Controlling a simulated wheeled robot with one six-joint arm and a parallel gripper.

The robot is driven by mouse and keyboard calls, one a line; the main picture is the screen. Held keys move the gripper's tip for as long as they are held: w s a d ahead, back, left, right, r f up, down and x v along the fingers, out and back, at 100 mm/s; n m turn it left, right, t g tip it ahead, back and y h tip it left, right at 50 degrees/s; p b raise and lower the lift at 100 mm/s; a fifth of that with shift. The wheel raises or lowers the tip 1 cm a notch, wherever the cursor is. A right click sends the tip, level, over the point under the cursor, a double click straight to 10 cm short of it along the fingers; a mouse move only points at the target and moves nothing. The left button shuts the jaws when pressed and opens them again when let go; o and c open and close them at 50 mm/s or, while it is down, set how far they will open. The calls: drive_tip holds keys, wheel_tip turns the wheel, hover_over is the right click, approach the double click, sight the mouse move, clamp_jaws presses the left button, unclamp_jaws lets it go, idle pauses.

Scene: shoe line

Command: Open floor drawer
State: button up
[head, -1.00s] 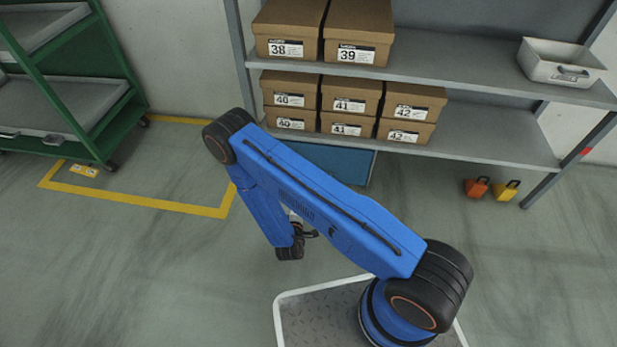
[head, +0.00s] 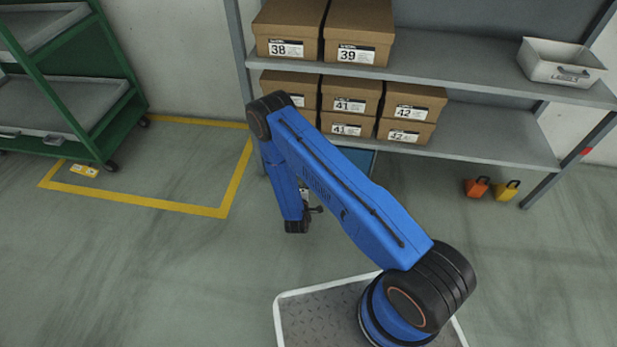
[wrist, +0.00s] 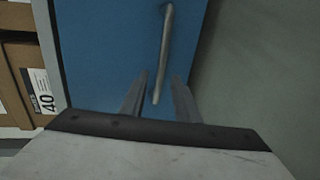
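The blue floor drawer (head: 363,163) sits under the lowest board of the shelf, mostly hidden behind my arm in the head view. Its blue front (wrist: 110,50) fills much of the wrist view, and a grey bar handle (wrist: 166,45) stands on it. My gripper (wrist: 160,77) is open, its two fingers apart. In the wrist view the near end of the handle shows between the fingers; I cannot tell whether they touch it. In the head view the fingers are hard to make out beside my wrist.
Several numbered shoe boxes (head: 352,95) stand on the shelf above the drawer. A white bin (head: 561,62) is on the upper board. An orange item (head: 477,188) and a yellow one (head: 507,190) lie on the floor at right. A green cart (head: 100,150) stands at left.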

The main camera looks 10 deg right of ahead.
drive_tip(key=shift+x, duration=2.2)
clamp_jaws()
